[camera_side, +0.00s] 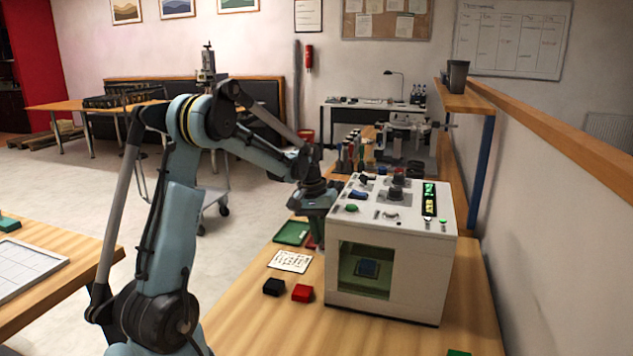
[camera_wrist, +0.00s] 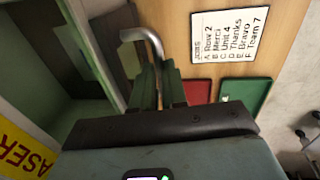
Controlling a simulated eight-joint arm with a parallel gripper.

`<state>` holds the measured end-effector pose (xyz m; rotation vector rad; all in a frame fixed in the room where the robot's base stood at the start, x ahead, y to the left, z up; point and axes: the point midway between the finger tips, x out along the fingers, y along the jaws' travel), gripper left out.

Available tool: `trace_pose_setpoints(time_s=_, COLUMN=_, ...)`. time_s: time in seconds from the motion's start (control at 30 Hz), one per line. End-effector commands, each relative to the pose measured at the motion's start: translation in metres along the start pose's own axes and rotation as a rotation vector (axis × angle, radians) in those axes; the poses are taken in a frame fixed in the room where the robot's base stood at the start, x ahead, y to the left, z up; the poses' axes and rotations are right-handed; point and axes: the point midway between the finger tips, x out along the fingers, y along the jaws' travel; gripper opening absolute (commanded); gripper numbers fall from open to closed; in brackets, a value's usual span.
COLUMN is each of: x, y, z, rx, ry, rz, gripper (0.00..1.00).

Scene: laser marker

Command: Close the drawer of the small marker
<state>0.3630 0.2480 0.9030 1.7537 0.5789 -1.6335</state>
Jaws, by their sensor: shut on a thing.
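The small marker (camera_side: 385,285) is a white box on the bench in the side view. It has knobs on top and a front window with a green-lit inside. My gripper (camera_side: 312,222) points down close to the marker's left side; its fingertips do not show clearly there. In the wrist view my gripper (camera_wrist: 160,88) is shut on a curved grey metal handle (camera_wrist: 151,38). A pale and dark green panelled part (camera_wrist: 70,45) of the marker lies just left of the handle. How far the drawer stands out cannot be told; my gripper hides part of it.
A card with printed names (camera_wrist: 230,36) lies on the bench. A red plate (camera_wrist: 197,91) and a green plate (camera_wrist: 246,94) are near my fingers. A yellow label (camera_wrist: 22,152) shows lower left.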

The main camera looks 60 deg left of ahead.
Motion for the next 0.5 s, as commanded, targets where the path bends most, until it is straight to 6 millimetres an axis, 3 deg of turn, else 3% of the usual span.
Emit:
trace_pose_setpoints(time_s=0.2, x=0.0006, y=0.0066, z=-0.0002, rx=0.005, ry=0.003, rz=0.015, gripper=0.00)
trace_pose_setpoints(time_s=0.23, x=0.0006, y=0.0067, z=-0.0003, rx=0.006, ry=0.003, rz=0.015, gripper=0.17)
trace_pose_setpoints(time_s=0.37, x=0.0007, y=0.0062, z=-0.0002, rx=0.006, ry=0.002, rz=0.015, gripper=0.37)
trace_pose_setpoints(time_s=0.5, x=0.0006, y=0.0050, z=-0.0001, rx=0.005, ry=0.002, rz=0.013, gripper=0.38)
